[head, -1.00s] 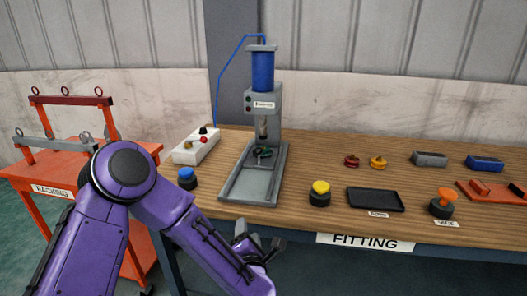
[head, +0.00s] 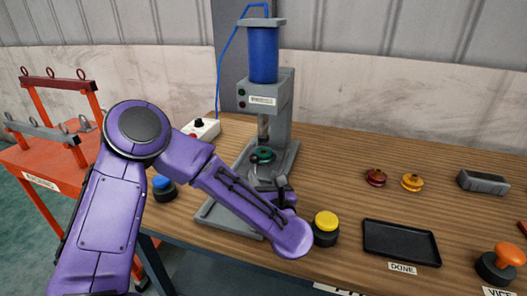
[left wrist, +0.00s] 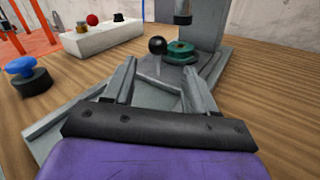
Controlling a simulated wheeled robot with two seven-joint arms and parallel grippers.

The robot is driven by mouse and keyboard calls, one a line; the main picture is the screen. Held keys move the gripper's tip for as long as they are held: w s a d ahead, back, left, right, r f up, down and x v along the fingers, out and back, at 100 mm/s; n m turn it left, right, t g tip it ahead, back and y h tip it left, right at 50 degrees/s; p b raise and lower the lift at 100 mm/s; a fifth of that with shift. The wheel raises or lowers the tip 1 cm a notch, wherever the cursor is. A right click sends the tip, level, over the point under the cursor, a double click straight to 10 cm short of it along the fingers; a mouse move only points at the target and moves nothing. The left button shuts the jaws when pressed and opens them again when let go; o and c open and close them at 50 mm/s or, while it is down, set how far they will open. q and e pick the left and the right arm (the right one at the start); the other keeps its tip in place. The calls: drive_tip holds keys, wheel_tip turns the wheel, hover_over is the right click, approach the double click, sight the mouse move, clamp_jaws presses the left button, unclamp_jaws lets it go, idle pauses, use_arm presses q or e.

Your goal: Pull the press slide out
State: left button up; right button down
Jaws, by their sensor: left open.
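The press (head: 280,105) stands on the workbench, with a blue cylinder (head: 263,55) above its grey body. Its slide (left wrist: 160,66) lies low in the frame, with a black ball knob (left wrist: 157,46) on a short stem at its front. A green round part (left wrist: 180,53) sits behind the knob, below the ram; it also shows in the head view (head: 264,154). My left gripper (head: 267,177) is open over the press base. In the left wrist view its two fingers (left wrist: 160,85) point at the knob, which stands just beyond their tips, apparently untouched. My right gripper is out of view.
A blue button (head: 163,188) stands left of the press and a yellow button (head: 325,229) right of it. A black tray (head: 400,243), red and yellow wheels (head: 412,182) and a white control box (head: 205,129) are also on the wooden bench.

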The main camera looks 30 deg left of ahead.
sight(256, 162)
use_arm(q)
drive_tip(key=p+x, duration=0.2)
drive_tip(key=x, duration=0.8)
drive_tip(key=shift+a+r, duration=0.1)
drive_tip(key=shift+a, duration=0.1)
clamp_jaws()
drive_tip(key=shift+s, duration=0.1)
